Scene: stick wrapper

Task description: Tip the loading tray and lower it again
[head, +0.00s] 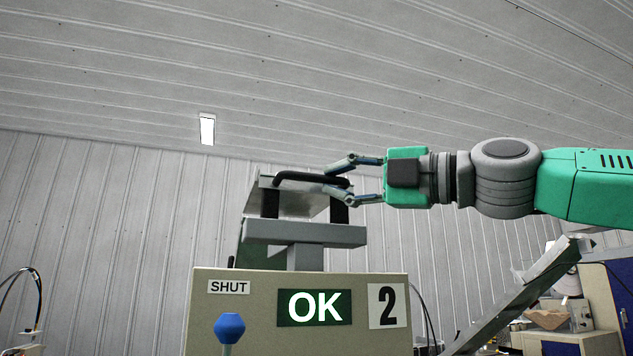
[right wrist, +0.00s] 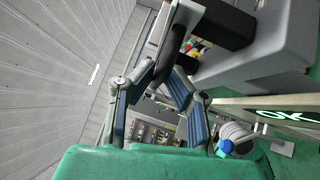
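The loading tray (head: 300,204) is a grey metal piece on top of the machine, seen from below, so its tilt is hard to judge. A black bar handle (head: 298,177) runs along its upper front; it also shows in the right wrist view (right wrist: 180,38). My right gripper (head: 327,181) comes in from the right at handle height. Its fingers bend inward, one above and one below the bar, and appear closed on it. In the right wrist view the fingertips (right wrist: 161,70) meet the bar's near end. The tray's contents are hidden. My left gripper is out of view.
Below the tray stands a beige panel (head: 235,315) with a SHUT label, a lit OK display (head: 315,307) and a number 2. A blue knob (head: 230,328) rises before it. A sloping metal chute (head: 520,295) lies at right, beneath my arm. Space above the tray is clear.

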